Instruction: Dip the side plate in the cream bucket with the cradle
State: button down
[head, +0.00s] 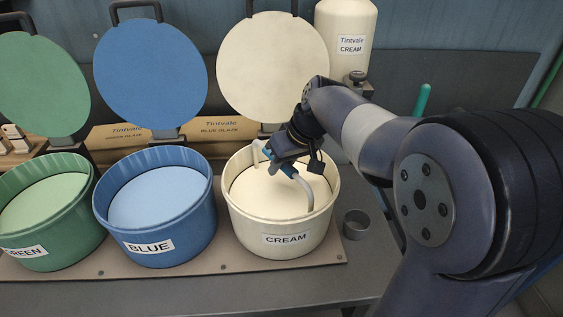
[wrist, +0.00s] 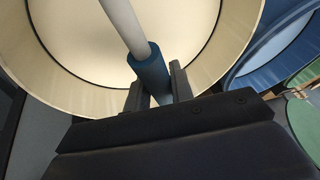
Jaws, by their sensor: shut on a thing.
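The cream bucket (head: 284,240) stands at the right of the row, with its lid (head: 272,68) raised behind it and pale glaze (head: 258,190) inside. My gripper (head: 270,153) is over the bucket's opening, shut on the cradle. The cradle's pale curved rod (head: 302,186) reaches down to the glaze near the bucket's front right. In the wrist view, my gripper's fingers (wrist: 157,88) are around the cradle's blue grip (wrist: 150,68), and the pale rod (wrist: 122,22) runs from it over the glaze. I cannot see the side plate in either view.
The blue bucket (head: 160,246) and green bucket (head: 62,243) stand to the left, open, with raised lids. A small metal cup (head: 357,225) sits close to the cream bucket's right. A cream bottle (head: 346,55) and cardboard boxes (head: 215,134) are behind.

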jog(key=shift+f+b, duration=0.85)
jog(key=shift+f, duration=0.4)
jog(key=shift+r, duration=0.1)
dwell(1.8)
notch_tip(320, 180, up, 17)
jog(key=p, duration=1.4)
jog(key=shift+r, duration=0.15)
dwell(1.1)
dwell(1.5)
